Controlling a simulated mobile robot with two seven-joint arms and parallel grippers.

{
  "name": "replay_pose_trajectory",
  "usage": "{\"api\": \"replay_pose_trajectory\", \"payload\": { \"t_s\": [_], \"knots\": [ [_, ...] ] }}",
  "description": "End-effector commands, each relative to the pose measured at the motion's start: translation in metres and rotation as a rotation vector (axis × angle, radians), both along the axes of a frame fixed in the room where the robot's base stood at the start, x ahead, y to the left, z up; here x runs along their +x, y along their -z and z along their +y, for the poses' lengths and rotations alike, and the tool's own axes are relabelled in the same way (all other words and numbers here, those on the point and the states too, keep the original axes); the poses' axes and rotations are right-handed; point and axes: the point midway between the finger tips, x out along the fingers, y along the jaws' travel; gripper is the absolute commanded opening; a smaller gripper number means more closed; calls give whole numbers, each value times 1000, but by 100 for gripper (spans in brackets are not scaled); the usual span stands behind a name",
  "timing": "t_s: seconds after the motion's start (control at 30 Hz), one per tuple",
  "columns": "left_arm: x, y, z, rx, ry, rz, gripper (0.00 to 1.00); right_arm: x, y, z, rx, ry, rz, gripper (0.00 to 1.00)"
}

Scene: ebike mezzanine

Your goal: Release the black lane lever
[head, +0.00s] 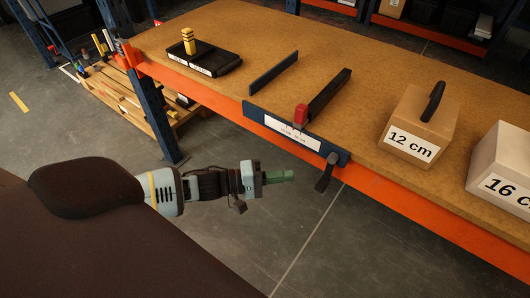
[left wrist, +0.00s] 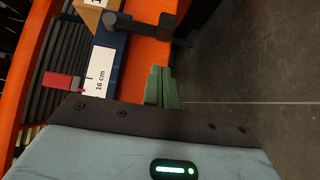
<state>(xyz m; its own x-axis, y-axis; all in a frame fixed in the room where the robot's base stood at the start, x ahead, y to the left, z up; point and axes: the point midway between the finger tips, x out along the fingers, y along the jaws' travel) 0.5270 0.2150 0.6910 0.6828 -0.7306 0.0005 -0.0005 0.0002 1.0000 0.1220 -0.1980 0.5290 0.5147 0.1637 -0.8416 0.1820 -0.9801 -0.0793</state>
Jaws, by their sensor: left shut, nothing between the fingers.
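The black lever (head: 325,172) hangs down at the right end of a dark blue labelled plate (head: 255,112) on the front edge of the bench. In the left wrist view the lever (left wrist: 138,38) is ahead of my fingers. My left gripper (head: 282,176) has green fingers, shut and empty. It is in front of the bench, to the left of the lever and apart from it in the head view. It also shows in the left wrist view (left wrist: 162,88). My right gripper is not in view.
On the bench are a red block (head: 300,114) by a dark rail (head: 328,94), a thinner rail (head: 273,73), a black tray (head: 226,63), a 12 cm box (head: 424,112) and a 16 cm box (head: 503,150). The orange beam (head: 400,210) runs along the bench front. The floor before it is clear.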

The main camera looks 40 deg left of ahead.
Motion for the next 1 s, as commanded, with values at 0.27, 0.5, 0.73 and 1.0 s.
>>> {"api": "replay_pose_trajectory", "payload": {
  "t_s": [0.27, 0.5, 0.73, 1.0],
  "knots": [
    [10, 0, -39, -2, 1, 1, 0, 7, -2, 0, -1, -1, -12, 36],
    [9, 0, -51, 1, 0, 1, 0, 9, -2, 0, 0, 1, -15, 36],
    [9, 0, -52, 1, 0, 1, 0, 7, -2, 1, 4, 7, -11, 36],
    [9, 2, -54, -20, 0, 2, 0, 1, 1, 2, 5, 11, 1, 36]
  ]
}}
